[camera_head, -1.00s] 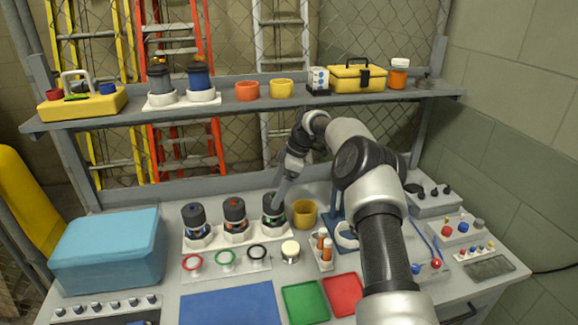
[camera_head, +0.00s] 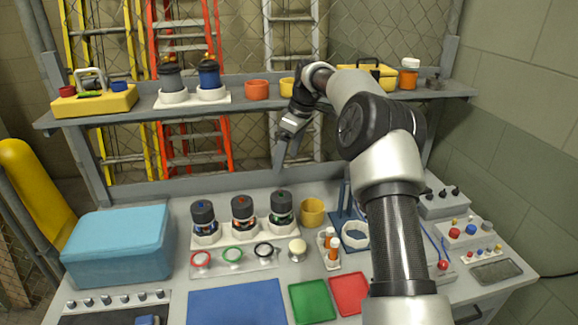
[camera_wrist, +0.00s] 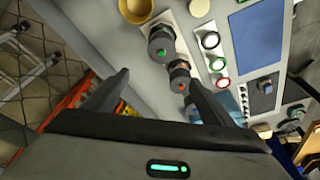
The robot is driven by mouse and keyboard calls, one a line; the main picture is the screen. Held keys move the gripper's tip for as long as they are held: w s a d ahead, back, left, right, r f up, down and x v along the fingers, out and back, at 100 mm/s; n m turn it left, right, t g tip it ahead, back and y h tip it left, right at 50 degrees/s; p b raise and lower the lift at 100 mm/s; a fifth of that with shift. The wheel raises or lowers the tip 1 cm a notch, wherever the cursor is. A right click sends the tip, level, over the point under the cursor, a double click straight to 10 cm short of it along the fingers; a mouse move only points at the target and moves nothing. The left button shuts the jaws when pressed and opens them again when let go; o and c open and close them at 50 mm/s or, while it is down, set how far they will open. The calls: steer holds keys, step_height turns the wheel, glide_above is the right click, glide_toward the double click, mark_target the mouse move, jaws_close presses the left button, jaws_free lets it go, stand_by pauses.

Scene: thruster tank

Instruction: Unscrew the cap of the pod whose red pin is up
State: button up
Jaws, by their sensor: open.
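Three pods with dark caps stand upright in a row in a white holder (camera_head: 208,239). The left pod (camera_head: 204,214) has a small blue mark on top. The middle pod (camera_head: 243,211) has a red-orange mark on its cap, and it also shows in the wrist view (camera_wrist: 180,76). The right pod (camera_head: 281,206) has a green mark, and it also shows in the wrist view (camera_wrist: 161,46). The pin heights are too small to tell. My gripper (camera_head: 279,168) is open and empty above and behind the right pod. The left pod is mostly hidden in the wrist view.
Red, green and black rings lie on a strip before the pods, with a cream-topped jar (camera_head: 297,249) beside it. A yellow cup (camera_head: 312,211) stands right of the pods. A shelf (camera_head: 240,100) runs behind. A blue box (camera_head: 118,245) is at left.

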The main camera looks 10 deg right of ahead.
mark_target(282, 198)
steer(key=s+a+m+t+h, duration=0.25)
steer(key=s+m, duration=0.35)
steer(key=m, duration=0.5)
steer(key=x, duration=1.2)
steer(key=p+x, duration=0.1)
steer(key=x, duration=0.5)
steer(key=shift+s+d, duration=0.1)
steer(key=shift+d, duration=0.15)
steer(key=c, duration=1.1)
steer(key=shift+o, duration=0.2)
